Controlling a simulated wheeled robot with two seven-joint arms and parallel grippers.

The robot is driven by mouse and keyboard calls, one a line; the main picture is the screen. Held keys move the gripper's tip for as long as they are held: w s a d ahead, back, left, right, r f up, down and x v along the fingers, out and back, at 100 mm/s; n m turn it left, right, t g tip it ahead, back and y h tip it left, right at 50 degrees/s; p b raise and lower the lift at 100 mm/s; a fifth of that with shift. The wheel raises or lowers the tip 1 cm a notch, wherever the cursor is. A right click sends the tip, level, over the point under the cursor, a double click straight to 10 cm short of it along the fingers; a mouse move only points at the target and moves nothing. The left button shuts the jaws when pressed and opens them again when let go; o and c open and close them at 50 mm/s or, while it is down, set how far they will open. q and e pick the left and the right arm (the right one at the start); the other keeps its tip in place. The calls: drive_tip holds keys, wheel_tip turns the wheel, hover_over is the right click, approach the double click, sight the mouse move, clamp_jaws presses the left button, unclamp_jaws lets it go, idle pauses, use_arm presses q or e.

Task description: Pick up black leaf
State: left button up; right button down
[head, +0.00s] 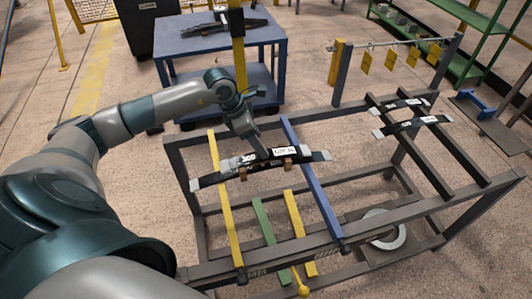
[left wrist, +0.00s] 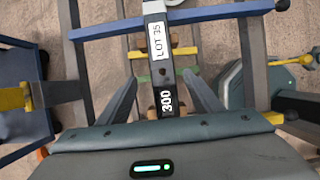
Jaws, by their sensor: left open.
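A long black leaf (head: 210,180) with light ends, a white label and the number 300 lies across the yellow and blue bars of the near rack, on small brown blocks. It also shows in the left wrist view (left wrist: 162,72), running upright down the middle with its LOT label and 300. My left gripper (head: 258,153) is over the leaf's middle. In the left wrist view its open fingers (left wrist: 162,98) stand on either side of the leaf, with a gap at each side. I cannot tell how far down they reach. My right gripper is not in view.
The dark metal rack (head: 369,216) has a yellow bar (head: 221,190) and a blue bar (head: 312,185). Two more black leaves (head: 404,106) (head: 412,126) lie on its right-hand rails. A blue table (head: 205,45) with dark parts stands behind. Yellow tags hang at the back right.

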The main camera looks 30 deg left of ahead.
use_arm(q)
drive_tip(key=shift+f, duration=0.1)
idle(0.3)
drive_tip(key=shift+w+d+f+p, duration=0.1)
drive_tip(key=shift+d+f+p, duration=0.25)
drive_tip(key=shift+f+p, duration=0.45)
drive_tip(key=p+x, duration=0.1)
drive_tip(key=x, duration=0.1)
drive_tip(key=shift+d+f+p, duration=0.1)
drive_tip(key=shift+f+p, duration=0.2)
drive_tip(key=shift+f, duration=0.05)
drive_tip(key=shift+w+f, duration=0.1)
drive_tip(key=shift+f, duration=0.3)
drive_tip(key=c, duration=1)
drive_tip(key=shift+r, duration=0.1)
drive_tip(key=shift+c, duration=1.2)
